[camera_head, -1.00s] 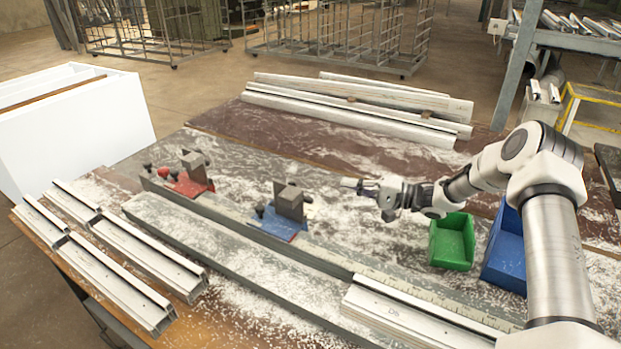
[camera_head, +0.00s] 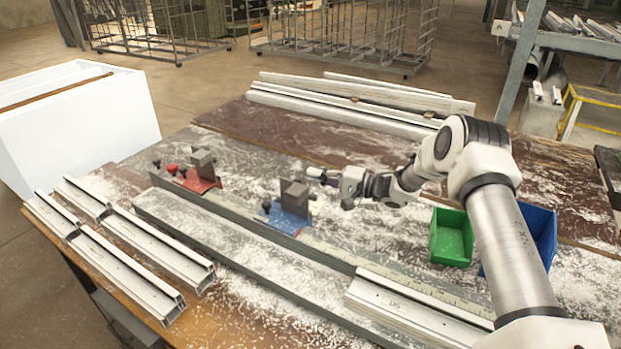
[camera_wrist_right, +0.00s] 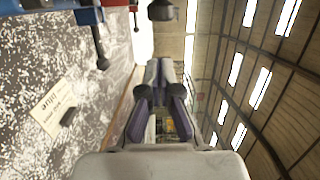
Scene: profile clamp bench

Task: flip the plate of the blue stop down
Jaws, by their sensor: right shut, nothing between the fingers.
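The blue stop (camera_head: 285,219) sits on the long grey rail, with its grey plate (camera_head: 294,198) standing upright and a dark knob at its left. My right gripper (camera_head: 316,174) is shut and empty, just beyond and to the right of the plate's top in the head view. A small gap shows between them there. In the right wrist view, the shut fingers (camera_wrist_right: 160,85) point away from the camera with nothing between them. Part of the blue stop (camera_wrist_right: 88,16) shows at the upper left, with a dark-knobbed lever. My left gripper is not in view.
A red stop (camera_head: 199,184) with its own upright grey block stands farther left on the rail. Green (camera_head: 450,238) and blue (camera_head: 537,235) bins stand at the right, beside my arm. White profiles lie at the front left and back. A paper label (camera_wrist_right: 53,109) lies on the bench.

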